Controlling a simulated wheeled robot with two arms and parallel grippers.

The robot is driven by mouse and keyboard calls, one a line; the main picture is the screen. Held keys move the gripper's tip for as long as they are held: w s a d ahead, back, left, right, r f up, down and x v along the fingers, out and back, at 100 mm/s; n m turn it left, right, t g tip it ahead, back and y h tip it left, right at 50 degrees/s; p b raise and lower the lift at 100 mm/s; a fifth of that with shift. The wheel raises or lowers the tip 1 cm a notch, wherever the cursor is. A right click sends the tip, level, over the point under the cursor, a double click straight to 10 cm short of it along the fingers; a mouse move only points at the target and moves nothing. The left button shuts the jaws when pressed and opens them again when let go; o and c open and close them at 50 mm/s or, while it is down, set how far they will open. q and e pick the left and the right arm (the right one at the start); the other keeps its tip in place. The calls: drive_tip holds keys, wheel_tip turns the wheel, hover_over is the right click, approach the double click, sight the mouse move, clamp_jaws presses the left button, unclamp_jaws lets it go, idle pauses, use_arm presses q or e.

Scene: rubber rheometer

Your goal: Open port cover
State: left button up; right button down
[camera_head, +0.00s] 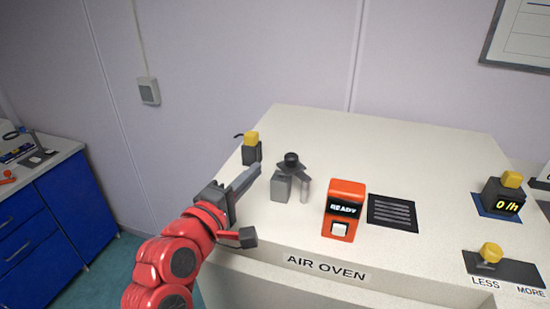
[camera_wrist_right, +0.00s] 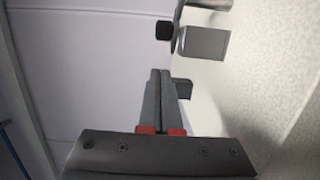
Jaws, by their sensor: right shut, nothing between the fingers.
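A small grey fixture (camera_head: 282,187) with a black round knob (camera_head: 291,158) on a dark flat plate stands on the white air oven top (camera_head: 400,150). It looks like the port with its cover, and the plate lies over the top of it. My right gripper (camera_head: 258,170) is shut and empty, just left of the fixture and apart from it. In the wrist view the shut fingers (camera_wrist_right: 160,74) point away from the camera, with the black knob (camera_wrist_right: 164,31) and a grey block (camera_wrist_right: 203,42) beyond them. My left gripper is not in view.
A dark block with a yellow top (camera_head: 251,140) stands close behind my right fingertips. An orange READY unit (camera_head: 343,210) and a black vent (camera_head: 392,213) are right of the fixture. Yellow-knobbed controls (camera_head: 490,254) sit far right. The back of the oven top is clear.

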sight(274, 177)
drive_tip(key=d, duration=0.1)
drive_tip(key=w+d+p, duration=0.1)
drive_tip(key=d+p, duration=0.1)
drive_tip(key=shift+w+d+r, duration=0.15)
drive_tip(key=shift+w+r, duration=0.1)
drive_tip(key=shift+w, duration=0.15)
drive_tip(key=shift+w+d+f, duration=0.2)
drive_tip(key=shift+d, duration=0.35)
drive_tip(key=shift+a, duration=0.1)
